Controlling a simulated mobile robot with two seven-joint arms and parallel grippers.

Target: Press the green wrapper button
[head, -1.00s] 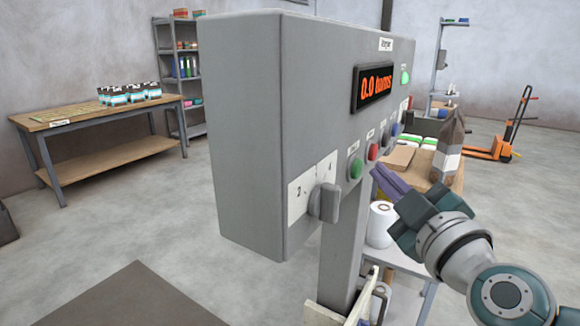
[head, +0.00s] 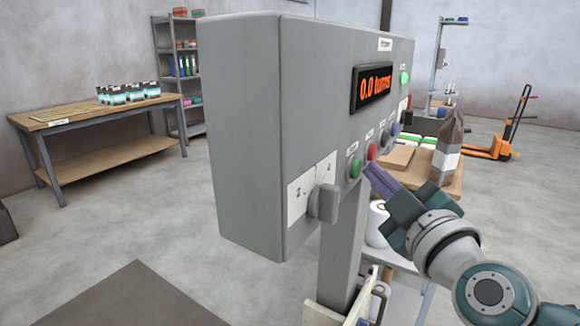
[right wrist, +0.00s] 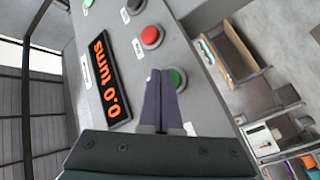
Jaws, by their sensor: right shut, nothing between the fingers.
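The green button (head: 355,168) sits on the front of the grey wrapper control box (head: 240,130), between the rotary switch and a red button. It also shows in the right wrist view (right wrist: 177,78), just beyond my fingertips. My right gripper (head: 368,167) is shut and empty, its purple fingers pointing at the panel beside the green button. In the right wrist view the fingertips (right wrist: 160,74) partly overlap the button's edge; I cannot tell whether they touch it. The display (head: 373,87) reads 0.0 turns. My left gripper is not in view.
A red button (head: 372,151) and a blue button sit farther along the panel. A rotary switch (head: 324,203) sticks out at the near end. A table with a brown bag (head: 449,142) stands behind my right arm. A workbench (head: 95,115) stands far left.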

